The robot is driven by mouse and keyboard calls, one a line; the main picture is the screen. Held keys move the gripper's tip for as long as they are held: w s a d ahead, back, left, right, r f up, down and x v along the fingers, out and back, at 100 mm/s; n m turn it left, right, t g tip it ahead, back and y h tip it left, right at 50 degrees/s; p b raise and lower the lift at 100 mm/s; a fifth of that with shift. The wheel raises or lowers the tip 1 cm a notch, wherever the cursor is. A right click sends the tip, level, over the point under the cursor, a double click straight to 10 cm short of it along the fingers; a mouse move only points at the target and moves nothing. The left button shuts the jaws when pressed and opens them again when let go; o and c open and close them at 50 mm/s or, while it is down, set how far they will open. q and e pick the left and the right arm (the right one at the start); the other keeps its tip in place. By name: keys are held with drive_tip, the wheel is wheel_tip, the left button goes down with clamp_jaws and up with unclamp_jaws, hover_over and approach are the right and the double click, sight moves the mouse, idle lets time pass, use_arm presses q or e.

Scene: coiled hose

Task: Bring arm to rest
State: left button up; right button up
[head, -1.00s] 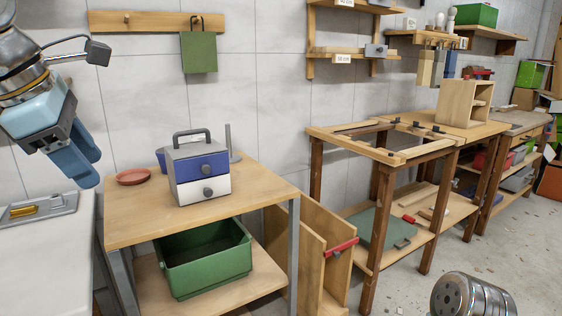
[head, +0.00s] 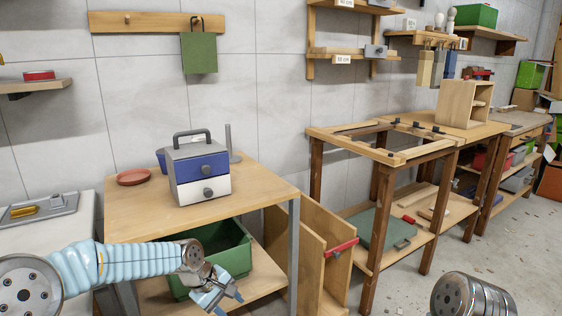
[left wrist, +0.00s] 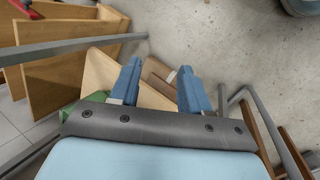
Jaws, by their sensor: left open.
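My left arm comes in from the lower left of the head view. Its gripper (head: 226,298) hangs low in front of the wooden table, below the tabletop and beside the green crate. In the left wrist view the two blue fingers of the left gripper (left wrist: 157,88) are apart, with nothing between them but a wooden board and the floor beyond. The gripper is open and empty. My right gripper is not in view; only a rounded metal part of mine shows at the lower right of the head view.
The wooden table (head: 128,222) holds a blue and white drawer box (head: 200,172) and a red dish (head: 133,177). The green crate (head: 236,258) sits on its lower shelf, partly behind my arm. Upright wooden boards (head: 300,262) stand to the right.

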use_arm(q)
drive_tip(key=s+d+f+m, duration=0.1)
drive_tip(key=s+f, duration=0.2)
drive_tip(key=f, duration=0.3)
drive_tip(key=s+d+f+m, duration=0.2)
drive_tip(key=s+f, duration=0.1)
drive_tip(key=f, duration=0.4)
drive_tip(key=s+f+m+g, duration=0.1)
drive_tip(key=s+f+m, duration=0.1)
drive_tip(key=s+f, duration=0.4)
drive_tip(key=s+f+m, duration=0.2)
drive_tip(key=s+f, duration=0.5)
drive_tip(key=s, duration=0.5)
drive_tip(key=shift+s+g, duration=0.3)
drive_tip(key=shift+g, duration=0.1)
drive_tip(key=shift+a, duration=0.1)
